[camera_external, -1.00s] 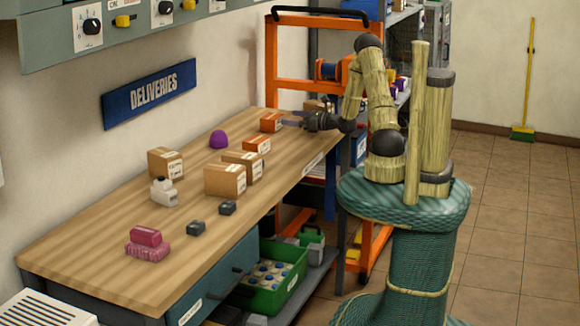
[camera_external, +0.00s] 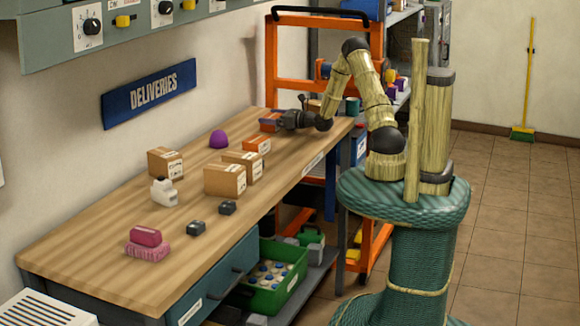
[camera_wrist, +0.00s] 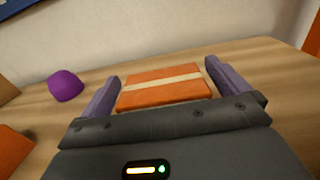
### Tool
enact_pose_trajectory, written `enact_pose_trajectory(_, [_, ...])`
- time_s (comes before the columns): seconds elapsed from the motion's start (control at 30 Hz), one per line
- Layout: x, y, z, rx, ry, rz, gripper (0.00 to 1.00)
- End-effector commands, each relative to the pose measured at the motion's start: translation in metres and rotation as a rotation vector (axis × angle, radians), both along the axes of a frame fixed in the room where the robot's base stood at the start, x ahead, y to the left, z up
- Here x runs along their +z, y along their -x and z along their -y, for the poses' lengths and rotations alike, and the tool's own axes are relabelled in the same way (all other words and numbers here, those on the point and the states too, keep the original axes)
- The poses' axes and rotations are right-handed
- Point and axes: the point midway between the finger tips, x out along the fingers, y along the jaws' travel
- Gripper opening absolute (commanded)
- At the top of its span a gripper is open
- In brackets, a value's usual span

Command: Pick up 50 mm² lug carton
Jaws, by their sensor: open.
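An orange carton with a pale tape strip (camera_wrist: 163,86) lies on the bench between the two purple fingers of my gripper (camera_wrist: 162,84) in the wrist view. The fingers are open, one at each side of the carton, with a small gap showing. In the external view the same carton (camera_external: 268,124) is at the far end of the bench, partly hidden by my gripper (camera_external: 277,121). Another orange carton (camera_external: 257,145) with a white label lies nearer along the bench. I cannot read which carton is the 50 mm² lug carton.
The wooden bench (camera_external: 100,250) also bears a purple dome (camera_external: 218,139), several brown cartons (camera_external: 225,180), a white bottle (camera_external: 163,192), dark small boxes (camera_external: 196,228) and pink items (camera_external: 146,237). An orange-framed rack (camera_external: 270,70) stands beyond the far end.

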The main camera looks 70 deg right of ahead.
Motion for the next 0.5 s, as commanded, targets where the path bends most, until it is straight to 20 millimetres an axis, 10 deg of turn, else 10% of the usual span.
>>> enact_pose_trajectory(0.5, [0.0, -0.018, 0.0, -0.001, 0.0, 0.0, 1.0])
